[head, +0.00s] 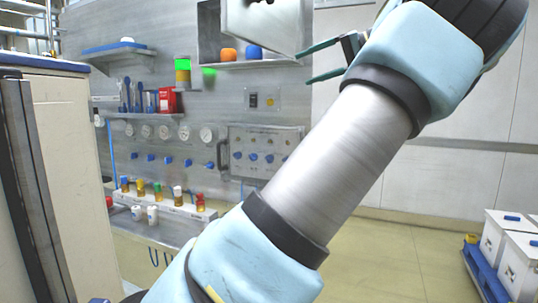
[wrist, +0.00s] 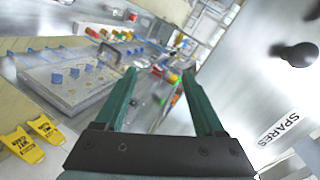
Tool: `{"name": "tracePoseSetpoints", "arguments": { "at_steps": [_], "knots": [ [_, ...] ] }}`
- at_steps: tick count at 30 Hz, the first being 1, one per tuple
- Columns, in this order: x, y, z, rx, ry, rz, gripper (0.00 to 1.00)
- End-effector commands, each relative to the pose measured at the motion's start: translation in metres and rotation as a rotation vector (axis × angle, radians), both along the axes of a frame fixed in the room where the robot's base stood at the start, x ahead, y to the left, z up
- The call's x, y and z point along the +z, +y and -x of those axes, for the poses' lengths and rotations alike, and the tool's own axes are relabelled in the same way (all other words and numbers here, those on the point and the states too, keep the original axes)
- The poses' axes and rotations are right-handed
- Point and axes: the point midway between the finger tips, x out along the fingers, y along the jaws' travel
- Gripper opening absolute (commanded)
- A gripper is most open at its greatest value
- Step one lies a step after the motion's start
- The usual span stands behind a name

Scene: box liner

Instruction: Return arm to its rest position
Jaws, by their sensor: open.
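My gripper (head: 312,64) is raised in the head view, at the upper middle, with its two green fingers apart. In the wrist view my gripper (wrist: 160,82) is open, with nothing between the fingers. My grey and pale blue arm crosses the head view from bottom centre to upper right. Beside the fingers in the head view is a grey cabinet door (head: 262,28), swung open. In the wrist view a grey door marked SPARES (wrist: 262,85), with a dark round knob, fills the right side. I cannot tell whether the gripper touches it.
An open wall cabinet holds an orange item (head: 229,55) and a blue item (head: 254,51). A bench (head: 165,232) with several small bottles stands below a valve panel. White boxes (head: 519,262) sit at lower right.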

Motion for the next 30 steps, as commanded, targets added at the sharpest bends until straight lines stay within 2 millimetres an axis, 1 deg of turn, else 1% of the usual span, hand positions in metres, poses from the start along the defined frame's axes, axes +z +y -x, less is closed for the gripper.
{"name": "tracePoseSetpoints", "arguments": {
  "at_steps": [1,2,3,5,6,8,9,11,12,14,15,17,18,20,21,24,27,30],
  "knots": [
    [-0.027,0.028,-0.017,0.01,0.068,0.041,0.71],
    [-0.043,0.041,-0.025,0.007,0.105,0.065,0.71],
    [-0.065,0.059,-0.034,0.004,0.154,0.102,0.71],
    [-0.099,0.085,-0.045,-0.004,0.225,0.162,0.71],
    [-0.123,0.101,-0.049,-0.009,0.269,0.207,0.71],
    [-0.16,0.124,-0.051,-0.018,0.333,0.282,0.71],
    [-0.185,0.138,-0.049,-0.028,0.373,0.338,0.71],
    [-0.224,0.157,-0.042,-0.04,0.426,0.429,0.71],
    [-0.248,0.167,-0.034,-0.052,0.456,0.493,0.71],
    [-0.281,0.178,-0.019,-0.066,0.49,0.587,0.71],
    [-0.301,0.182,-0.007,-0.078,0.505,0.648,0.71],
    [-0.327,0.185,0.012,-0.093,0.52,0.736,0.71],
    [-0.342,0.186,0.026,-0.104,0.523,0.792,0.71],
    [-0.361,0.186,0.049,-0.119,0.521,0.871,0.71],
    [-0.372,0.185,0.064,-0.128,0.514,0.919,0.71],
    [-0.393,0.18,0.101,-0.148,0.485,1.019,0.71],
    [-0.408,0.176,0.133,-0.158,0.449,1.085,0.71],
    [-0.418,0.173,0.157,-0.165,0.418,1.121,0.71]
  ]
}}
